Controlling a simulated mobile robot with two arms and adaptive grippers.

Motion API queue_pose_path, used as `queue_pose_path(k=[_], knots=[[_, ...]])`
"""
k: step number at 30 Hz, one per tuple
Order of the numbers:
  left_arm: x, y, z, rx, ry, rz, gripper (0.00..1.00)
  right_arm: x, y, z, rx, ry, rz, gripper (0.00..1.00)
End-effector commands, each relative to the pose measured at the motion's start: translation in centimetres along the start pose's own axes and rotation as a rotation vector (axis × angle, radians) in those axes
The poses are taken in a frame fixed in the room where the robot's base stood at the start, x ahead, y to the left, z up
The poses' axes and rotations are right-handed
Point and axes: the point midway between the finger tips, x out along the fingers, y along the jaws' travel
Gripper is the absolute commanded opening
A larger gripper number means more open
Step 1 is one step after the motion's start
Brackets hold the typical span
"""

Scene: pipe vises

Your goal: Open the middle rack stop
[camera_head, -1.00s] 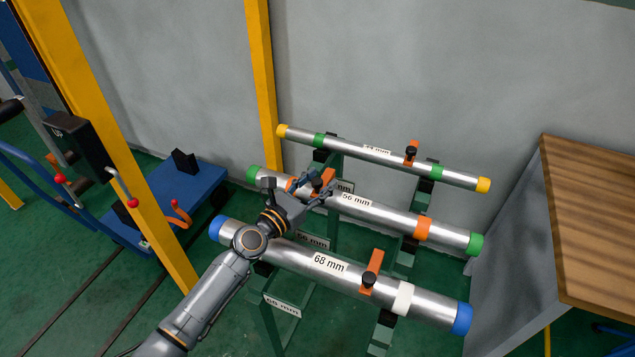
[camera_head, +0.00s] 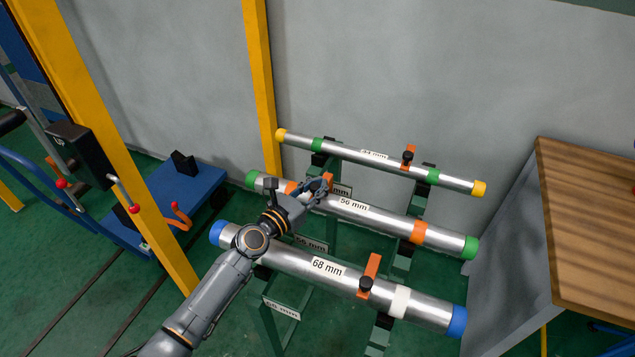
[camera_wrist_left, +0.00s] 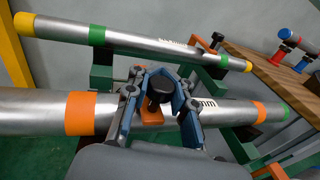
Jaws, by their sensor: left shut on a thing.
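The middle pipe (camera_head: 376,217), labelled 56 mm with orange bands and green ends, lies across the rack. Its rack stop has an orange plate (camera_wrist_left: 151,117) and a black knob (camera_wrist_left: 160,88), seen in the left wrist view. My left gripper (camera_head: 320,186) is over the left part of this pipe and covers most of the stop in the head view. In the left wrist view its blue-padded fingers (camera_wrist_left: 163,84) are closed around the knob, with the orange plate just below. My right gripper is not in view.
The 68 mm pipe (camera_head: 290,262) lies in front, under my left forearm, with its stop (camera_head: 369,275) raised. The 44 mm pipe (camera_head: 345,148) lies behind, with its own stop (camera_head: 407,157). A wooden table (camera_head: 595,225) stands right; a yellow post (camera_head: 262,90) stands behind.

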Motion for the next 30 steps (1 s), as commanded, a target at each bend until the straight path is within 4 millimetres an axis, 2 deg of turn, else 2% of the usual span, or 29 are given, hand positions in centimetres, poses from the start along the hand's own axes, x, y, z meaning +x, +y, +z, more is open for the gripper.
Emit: queue_pose_path(k=[11,17,30], knots=[[0.8,0.4,1.6,-0.018,0.054,0.005,0.00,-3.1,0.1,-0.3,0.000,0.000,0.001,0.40],[1.8,0.8,2.3,-0.024,0.063,0.008,0.00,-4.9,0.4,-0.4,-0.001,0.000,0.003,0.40],[5.6,2.0,3.7,-0.018,0.057,0.012,0.00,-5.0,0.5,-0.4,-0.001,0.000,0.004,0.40]])
